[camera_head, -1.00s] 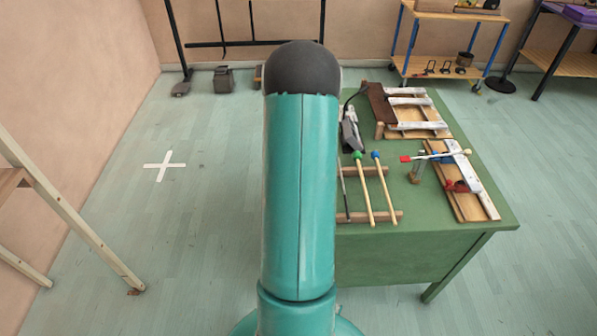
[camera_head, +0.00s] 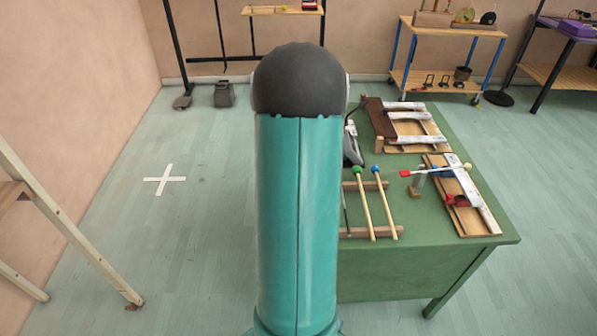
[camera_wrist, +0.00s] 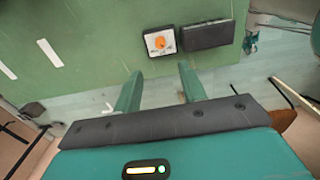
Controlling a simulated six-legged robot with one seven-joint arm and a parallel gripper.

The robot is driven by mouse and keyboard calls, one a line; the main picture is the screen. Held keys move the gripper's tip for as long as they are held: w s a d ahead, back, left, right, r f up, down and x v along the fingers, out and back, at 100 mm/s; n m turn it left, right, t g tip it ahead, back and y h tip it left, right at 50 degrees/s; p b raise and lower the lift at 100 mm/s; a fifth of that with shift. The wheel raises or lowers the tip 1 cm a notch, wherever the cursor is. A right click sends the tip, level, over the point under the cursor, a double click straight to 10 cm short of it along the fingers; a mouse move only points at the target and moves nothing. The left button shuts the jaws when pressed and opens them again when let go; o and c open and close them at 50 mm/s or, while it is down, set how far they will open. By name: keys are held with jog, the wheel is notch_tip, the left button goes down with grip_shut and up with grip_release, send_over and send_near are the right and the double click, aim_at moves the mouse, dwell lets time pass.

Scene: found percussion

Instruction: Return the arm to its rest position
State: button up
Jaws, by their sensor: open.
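My teal arm (camera_head: 298,220) with its dark rounded joint stands upright in the middle of the head view and hides part of the green table's left side. My gripper is not visible in that view. In the wrist view my gripper (camera_wrist: 160,69) has its two green fingers spread apart with nothing between them. Beyond the fingertips lie a green surface, a small white box with an orange knob (camera_wrist: 159,42) and a dark flat pad (camera_wrist: 208,35). I cannot tell how far the fingers are from them.
The green table (camera_head: 430,262) holds mallets (camera_head: 385,205) on a wooden rack, and framed boards with metal bars (camera_head: 418,130). A wooden ladder-like stand (camera_head: 75,235) is at the left. A shelf cart (camera_head: 440,80) stands at the back. The floor around the white cross (camera_head: 165,180) is clear.

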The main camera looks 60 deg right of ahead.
jog(key=shift+r, duration=0.9)
jog(key=w+a+r+m+t+h, duration=0.1)
jog(key=w+a+r, duration=0.3)
jog(key=a, duration=0.4)
jog(key=w+a+r, duration=0.4)
jog(key=a, duration=0.4)
jog(key=w+a+r+m+t+h, duration=0.1)
jog(key=w+a+r, duration=0.3)
jog(key=a, duration=0.4)
jog(key=s+a+r+m+t+y, duration=0.1)
jog(key=s+a, duration=0.3)
jog(key=a, duration=0.8)
jog(key=s+a+r+m+t+y, duration=0.1)
jog(key=s+a, duration=0.3)
jog(key=a, duration=0.9)
jog(key=shift+r+m+t, duration=0.45)
jog(key=shift+m+t, duration=0.35)
jog(key=shift+a, duration=0.1)
jog(key=shift+c, duration=0.5)
jog(key=shift+s, duration=0.1)
